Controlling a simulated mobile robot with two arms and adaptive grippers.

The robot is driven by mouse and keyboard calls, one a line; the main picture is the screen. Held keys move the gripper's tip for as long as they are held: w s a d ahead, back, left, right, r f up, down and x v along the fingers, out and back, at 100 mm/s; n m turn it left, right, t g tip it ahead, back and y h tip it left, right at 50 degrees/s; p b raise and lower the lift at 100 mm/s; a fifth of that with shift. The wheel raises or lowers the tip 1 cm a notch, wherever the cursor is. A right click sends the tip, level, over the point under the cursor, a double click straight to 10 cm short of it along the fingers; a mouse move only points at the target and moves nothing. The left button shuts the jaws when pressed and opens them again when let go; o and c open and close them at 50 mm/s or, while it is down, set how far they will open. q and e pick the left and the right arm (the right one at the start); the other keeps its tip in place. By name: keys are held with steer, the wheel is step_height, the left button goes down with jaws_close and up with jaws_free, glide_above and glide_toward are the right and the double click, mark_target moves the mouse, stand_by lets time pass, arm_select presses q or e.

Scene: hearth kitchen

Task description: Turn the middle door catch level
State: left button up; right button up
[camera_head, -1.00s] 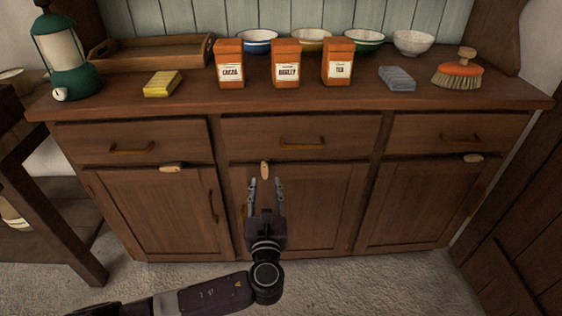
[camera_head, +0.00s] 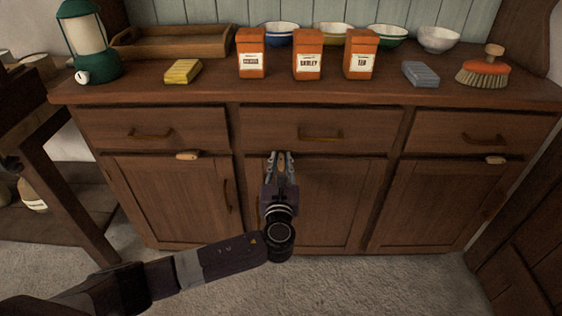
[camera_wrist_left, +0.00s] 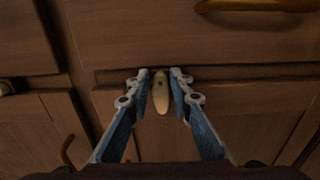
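The middle door catch (camera_head: 281,166) is a pale wooden oval on the rail above the middle door (camera_head: 335,205). It stands upright, its long side vertical. In the left wrist view the catch (camera_wrist_left: 160,93) sits between the two fingers of my left gripper (camera_wrist_left: 160,78), with a narrow gap on each side. My left gripper (camera_head: 280,157) is open around the catch in the head view. The left door catch (camera_head: 187,155) and right door catch (camera_head: 495,160) lie level. My right gripper is not in view.
Drawer handles (camera_head: 321,136) project above the doors. The counter (camera_head: 330,90) bears a green lantern (camera_head: 88,45), a tray (camera_head: 180,42), a yellow block (camera_head: 183,72), orange tins (camera_head: 307,55), bowls, a grey block (camera_head: 420,75) and a brush (camera_head: 484,70). Carpet lies clear in front.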

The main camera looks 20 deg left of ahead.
arm_select(q)
jaws_close()
